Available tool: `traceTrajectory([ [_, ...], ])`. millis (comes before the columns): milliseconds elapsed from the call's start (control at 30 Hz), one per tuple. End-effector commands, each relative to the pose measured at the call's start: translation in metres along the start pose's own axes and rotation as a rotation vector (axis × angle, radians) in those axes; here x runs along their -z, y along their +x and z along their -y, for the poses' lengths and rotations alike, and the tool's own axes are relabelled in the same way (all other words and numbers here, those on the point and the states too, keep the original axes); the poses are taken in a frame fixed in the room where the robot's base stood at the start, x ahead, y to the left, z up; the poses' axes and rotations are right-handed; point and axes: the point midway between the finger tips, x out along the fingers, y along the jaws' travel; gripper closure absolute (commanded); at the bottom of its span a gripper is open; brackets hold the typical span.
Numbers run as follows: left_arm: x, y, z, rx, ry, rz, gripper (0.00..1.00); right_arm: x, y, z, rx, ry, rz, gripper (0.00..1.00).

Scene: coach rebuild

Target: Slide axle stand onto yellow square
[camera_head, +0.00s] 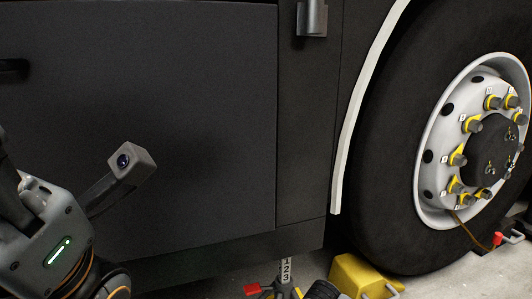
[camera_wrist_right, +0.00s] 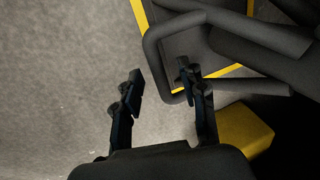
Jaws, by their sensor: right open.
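The axle stand shows in the head view as a post (camera_head: 286,270) marked with numbers, at the bottom under the dark body panel. In the right wrist view its dark tubular frame (camera_wrist_right: 262,32) fills the upper right, with a bent tube loop on its left. The yellow square (camera_wrist_right: 142,16) is an outline on the floor, partly covered by the frame. My right gripper (camera_wrist_right: 158,84) is open; its right fingertip overlaps the tube loop in the picture, its left one is outside it. I cannot tell if they touch. My left gripper's fingers are out of view.
A yellow wheel chock (camera_head: 358,276) lies by the big tyre (camera_head: 385,150), right of the stand; a yellow block (camera_wrist_right: 245,132) also shows in the right wrist view. The dark body panel (camera_head: 170,110) hangs low over the stand. Grey floor (camera_wrist_right: 60,80) is clear on the wrist view's left.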

Motion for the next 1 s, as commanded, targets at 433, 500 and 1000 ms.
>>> traceTrajectory([
  [433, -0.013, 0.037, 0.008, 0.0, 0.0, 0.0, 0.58, 0.0, -0.04, 0.001, -0.001, 0.0, 0.0, 0.58],
  [500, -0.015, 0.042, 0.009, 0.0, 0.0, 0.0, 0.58, 0.0, -0.046, 0.001, -0.001, 0.0, 0.0, 0.58],
  [1000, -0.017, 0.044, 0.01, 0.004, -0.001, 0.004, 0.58, 0.0, -0.054, 0.0, 0.001, 0.0, 0.0, 0.58],
])
